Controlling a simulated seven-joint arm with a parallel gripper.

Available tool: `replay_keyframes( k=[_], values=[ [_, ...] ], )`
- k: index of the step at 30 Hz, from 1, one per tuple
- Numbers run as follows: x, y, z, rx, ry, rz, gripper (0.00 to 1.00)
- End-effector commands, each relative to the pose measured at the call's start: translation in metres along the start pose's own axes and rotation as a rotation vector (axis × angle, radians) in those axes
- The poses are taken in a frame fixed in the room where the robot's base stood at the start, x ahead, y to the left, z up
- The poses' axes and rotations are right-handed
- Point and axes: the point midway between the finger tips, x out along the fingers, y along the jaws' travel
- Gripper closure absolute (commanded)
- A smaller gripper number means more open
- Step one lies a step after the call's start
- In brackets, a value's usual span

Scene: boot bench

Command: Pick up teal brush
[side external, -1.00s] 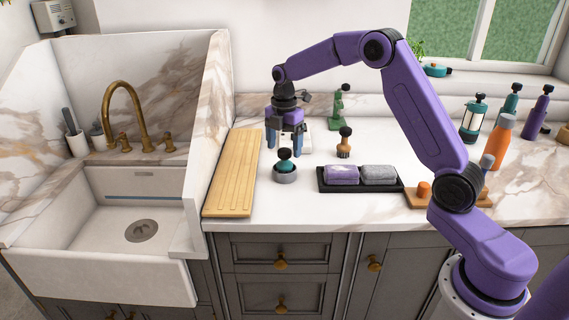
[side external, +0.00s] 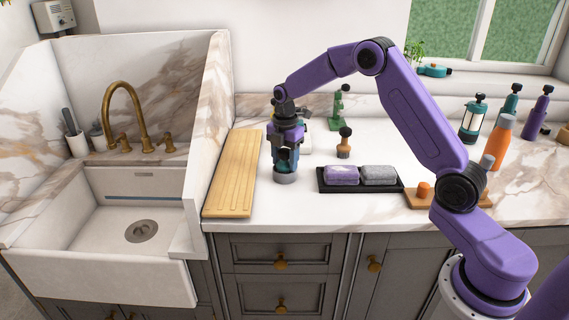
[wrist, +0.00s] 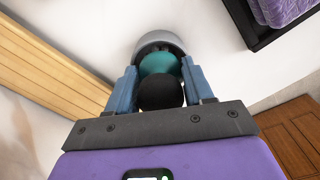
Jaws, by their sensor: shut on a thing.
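The teal brush (wrist: 158,62) has a black knob on top and sits in a grey round holder (side external: 285,178) on the marble counter. My gripper (side external: 286,158) points down over it, with its blue fingers on either side of the brush. In the wrist view my gripper (wrist: 160,88) is shut on the brush, whose black knob lies between the fingers. The grey holder (wrist: 160,40) shows around the brush's teal part. The brush's lower end is hidden inside the holder.
A wooden board (side external: 233,175) lies just left of the holder, beside the sink. A black tray (side external: 358,188) with two folded cloths is to the right. A brush with a wooden base (side external: 344,146) and a green item (side external: 336,112) stand behind. Bottles stand far right.

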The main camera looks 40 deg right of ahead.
Motion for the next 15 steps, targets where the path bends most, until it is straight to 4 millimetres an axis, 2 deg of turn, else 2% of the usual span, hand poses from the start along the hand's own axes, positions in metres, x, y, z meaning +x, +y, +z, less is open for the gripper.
replay_keyframes(
  k=[8,11,15],
  values=[
    [-0.005,0.001,0.000,0.000,0.000,0.002,0.84],
    [-0.013,0.001,0.000,-0.001,0.000,0.002,0.84],
    [-0.032,0.001,0.000,-0.002,0.000,0.004,0.84]
  ],
)
